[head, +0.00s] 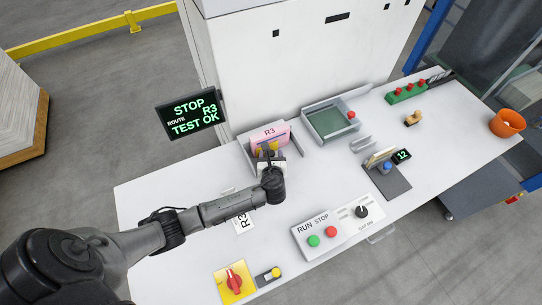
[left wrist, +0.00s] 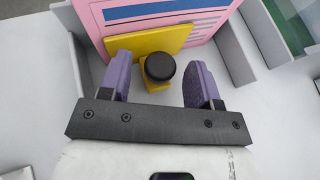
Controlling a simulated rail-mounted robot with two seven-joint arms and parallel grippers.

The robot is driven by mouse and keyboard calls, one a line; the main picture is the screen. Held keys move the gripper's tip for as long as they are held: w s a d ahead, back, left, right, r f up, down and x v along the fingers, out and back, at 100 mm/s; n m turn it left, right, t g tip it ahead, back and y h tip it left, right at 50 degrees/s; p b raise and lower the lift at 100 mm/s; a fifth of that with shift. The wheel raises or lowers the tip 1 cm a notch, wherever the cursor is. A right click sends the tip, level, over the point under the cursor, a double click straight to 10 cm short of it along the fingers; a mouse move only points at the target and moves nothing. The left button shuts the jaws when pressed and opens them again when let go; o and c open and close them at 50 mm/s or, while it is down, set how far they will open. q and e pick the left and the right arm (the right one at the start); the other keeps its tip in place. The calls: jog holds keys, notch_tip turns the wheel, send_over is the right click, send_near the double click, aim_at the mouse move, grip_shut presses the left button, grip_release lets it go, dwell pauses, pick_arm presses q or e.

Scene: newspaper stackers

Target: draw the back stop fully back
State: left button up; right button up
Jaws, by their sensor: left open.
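The back stop appears to be the yellow plate (left wrist: 150,42) with a yellow foot and a round black knob (left wrist: 160,68) in the left wrist view. It stands against a pink printed stack (left wrist: 200,12), which shows in the head view as a pink block marked R3 (head: 270,136). My left gripper (left wrist: 158,80) is open, with one purple-padded finger on each side of the knob and gaps between. In the head view my left gripper (head: 268,163) is at the near side of the pink stack and hides most of the yellow plate. My right gripper is not in view.
Grey side walls (left wrist: 232,48) flank the stack. A display reading STOP, R3, TEST OK (head: 190,114) stands left. A green-floored tray (head: 332,120), a RUN/STOP panel (head: 322,236), a yellow switch plate (head: 234,282) and an orange pot (head: 507,123) are on the white table (head: 170,180).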

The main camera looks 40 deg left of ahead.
pick_arm(q)
grip_shut()
jog(key=shift+s+d+r+p, duration=0.1)
jog(key=shift+d+r+p, duration=0.05)
jog(key=shift+d+p, duration=0.2)
jog(key=s+d+p, duration=0.1)
jog(key=d+p, duration=0.1)
jog(key=d, duration=0.1)
jog(key=s+d+p, duration=0.1)
jog(key=d, duration=0.2)
jog(key=s+d+p, duration=0.1)
jog(key=d+p, duration=0.1)
jog(key=shift+s+d+p, duration=0.3)
jog(key=shift+d, duration=0.1)
jog(key=shift+c, duration=1.8)
grip_release()
jog(key=shift+o, duration=1.4)
jog(key=shift+s+d, duration=0.1)
jog(key=shift+o, duration=0.4)
